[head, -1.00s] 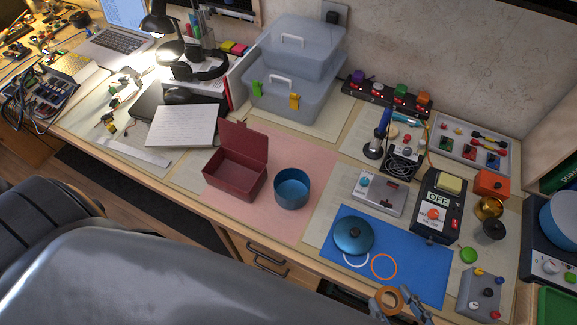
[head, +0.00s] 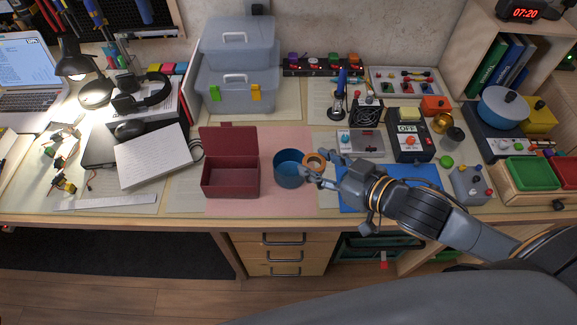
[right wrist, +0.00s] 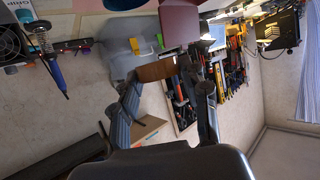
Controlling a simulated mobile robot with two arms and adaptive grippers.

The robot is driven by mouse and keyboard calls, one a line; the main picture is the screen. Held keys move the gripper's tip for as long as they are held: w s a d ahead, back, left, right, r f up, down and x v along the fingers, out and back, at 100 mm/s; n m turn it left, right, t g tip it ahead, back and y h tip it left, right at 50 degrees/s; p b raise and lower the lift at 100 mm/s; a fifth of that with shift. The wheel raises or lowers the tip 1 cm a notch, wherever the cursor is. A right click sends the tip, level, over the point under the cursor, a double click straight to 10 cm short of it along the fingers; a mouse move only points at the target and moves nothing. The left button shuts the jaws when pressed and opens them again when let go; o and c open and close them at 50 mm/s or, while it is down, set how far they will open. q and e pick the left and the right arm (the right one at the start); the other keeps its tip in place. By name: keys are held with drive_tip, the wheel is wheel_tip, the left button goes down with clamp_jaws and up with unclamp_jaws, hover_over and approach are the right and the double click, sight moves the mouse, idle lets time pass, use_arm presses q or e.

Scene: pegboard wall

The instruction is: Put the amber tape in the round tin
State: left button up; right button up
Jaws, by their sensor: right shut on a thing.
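The amber tape (head: 314,158) is a small orange-brown ring. My right gripper (head: 314,165) is shut on it and holds it up at the right side of the round tin. The tape also shows between the fingers in the right wrist view (right wrist: 156,71). The round tin (head: 289,174) is blue, open at the top, and stands on the pink mat. The tape looks close to the tin's right rim; whether it touches I cannot tell. A piece of the blue tin (right wrist: 122,4) shows at the top of the right wrist view. My left gripper is not in view.
An open dark red box (head: 231,182) stands left of the tin on the pink mat (head: 285,207). My right arm covers much of the blue mat (head: 414,172). Clear bins (head: 236,92) stand at the back.

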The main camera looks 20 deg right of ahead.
sight(315, 155)
drive_tip(key=w, duration=0.1)
drive_tip(key=w+f, duration=0.1)
drive_tip(key=w, duration=0.1)
drive_tip(key=w+a, duration=0.1)
drive_tip(key=w, duration=0.1)
drive_tip(key=shift+f+p, duration=0.25)
drive_tip(key=shift+p, duration=0.15)
drive_tip(key=w+f, duration=0.1)
drive_tip(key=f, duration=0.2)
drive_tip(key=w+f, duration=0.2)
drive_tip(key=f, duration=0.1)
drive_tip(key=w+a+f, duration=0.1)
drive_tip(key=w+f, duration=0.1)
drive_tip(key=f, duration=0.1)
drive_tip(key=shift+w+f, duration=0.2)
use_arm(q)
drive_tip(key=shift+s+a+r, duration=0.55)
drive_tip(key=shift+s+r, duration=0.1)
use_arm(e)
drive_tip(key=shift+f, duration=0.1)
drive_tip(key=shift+f, duration=0.65)
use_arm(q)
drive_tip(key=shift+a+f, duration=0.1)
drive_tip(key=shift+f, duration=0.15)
use_arm(e)
drive_tip(key=o, duration=0.9)
drive_tip(key=shift+o, duration=0.2)
